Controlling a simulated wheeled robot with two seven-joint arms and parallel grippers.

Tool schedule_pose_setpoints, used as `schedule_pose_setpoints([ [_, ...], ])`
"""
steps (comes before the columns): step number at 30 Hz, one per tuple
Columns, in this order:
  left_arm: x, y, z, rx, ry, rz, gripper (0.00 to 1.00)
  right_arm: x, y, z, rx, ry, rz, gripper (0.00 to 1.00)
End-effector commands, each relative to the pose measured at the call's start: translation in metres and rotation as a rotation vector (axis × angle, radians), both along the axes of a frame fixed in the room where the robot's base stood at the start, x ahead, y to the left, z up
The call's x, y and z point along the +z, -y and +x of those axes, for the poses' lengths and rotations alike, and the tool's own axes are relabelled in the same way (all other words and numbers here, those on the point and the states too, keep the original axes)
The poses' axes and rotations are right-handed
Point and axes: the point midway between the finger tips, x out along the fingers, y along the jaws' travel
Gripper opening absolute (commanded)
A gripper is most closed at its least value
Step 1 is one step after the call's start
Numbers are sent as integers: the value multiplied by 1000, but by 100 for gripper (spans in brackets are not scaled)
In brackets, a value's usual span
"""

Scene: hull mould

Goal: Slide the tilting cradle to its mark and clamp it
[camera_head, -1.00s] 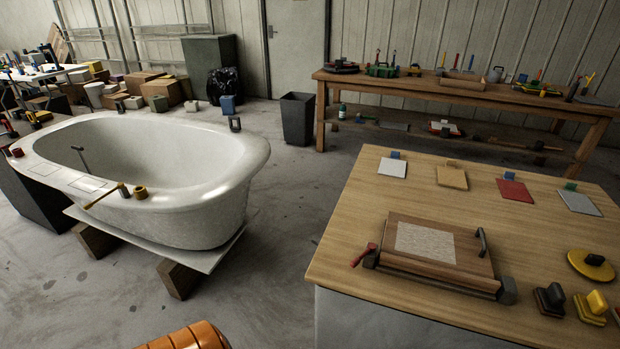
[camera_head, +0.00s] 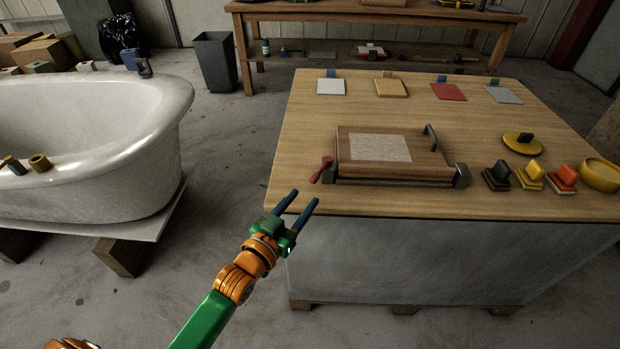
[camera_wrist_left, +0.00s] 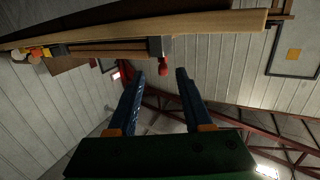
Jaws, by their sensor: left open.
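The tilting cradle (camera_head: 355,157) lies on the wooden bench top, a flat wooden board with a pale speckled patch (camera_head: 380,147) and a dark bar handle (camera_head: 431,137) at its right. A red-knobbed clamp lever (camera_head: 322,168) sticks out at its front left corner. Its red knob also shows in the left wrist view (camera_wrist_left: 163,66). My left gripper (camera_head: 298,202) is open and empty, just off the bench's front left edge, short of the lever. Its blue fingers also show in the left wrist view (camera_wrist_left: 157,95). My right gripper is not seen. I cannot make out the cradle's mark.
Several sanding blocks (camera_head: 528,177) and a yellow bowl (camera_head: 600,175) stand right of the cradle. Coloured square sheets (camera_head: 449,92) lie along the bench's back. A white tub (camera_head: 110,170) stands left, with open floor between. A dark bin (camera_head: 215,62) stands behind.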

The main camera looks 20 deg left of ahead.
Motion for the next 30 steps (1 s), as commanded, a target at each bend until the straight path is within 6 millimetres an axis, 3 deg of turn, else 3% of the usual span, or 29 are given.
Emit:
schedule_pose_setpoints([
  [5, 11, -2, 10, -2, 63, -14, 50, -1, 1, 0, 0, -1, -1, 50],
  [15, 10, 8, 66, -2, 63, -14, 50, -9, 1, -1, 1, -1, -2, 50],
  [26, 11, 10, 75, -2, 60, -12, 50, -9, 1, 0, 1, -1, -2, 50],
  [30, 11, 10, 75, -2, 60, -12, 12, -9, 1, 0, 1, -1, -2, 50],
])
